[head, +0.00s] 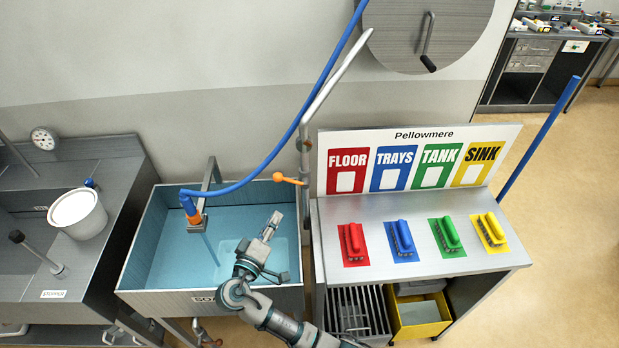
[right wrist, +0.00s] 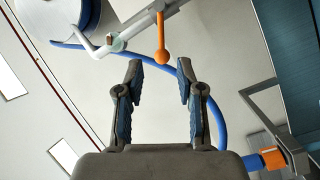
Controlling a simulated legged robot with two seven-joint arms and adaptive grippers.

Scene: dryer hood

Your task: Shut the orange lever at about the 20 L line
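The orange lever (head: 287,180) sits on the grey standpipe (head: 304,155) behind the right end of the sink; it also shows in the right wrist view (right wrist: 161,40), just beyond the fingertips. My right gripper (head: 273,220) is over the sink's right part, in front of the lever and apart from it. In the right wrist view its two fingers (right wrist: 160,70) are open with nothing between them. The sink (head: 170,278) holds pale blue water. A thin stream falls from the hose's orange nozzle (head: 194,217). No litre marks are readable. My left gripper is not in view.
The blue hose (head: 262,165) arches from the top to the nozzle. Right stands a metal table (head: 385,212) with red, blue, green and yellow brushes under a label board. Left are a counter, a white bucket (head: 78,212) and a dial (head: 45,138).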

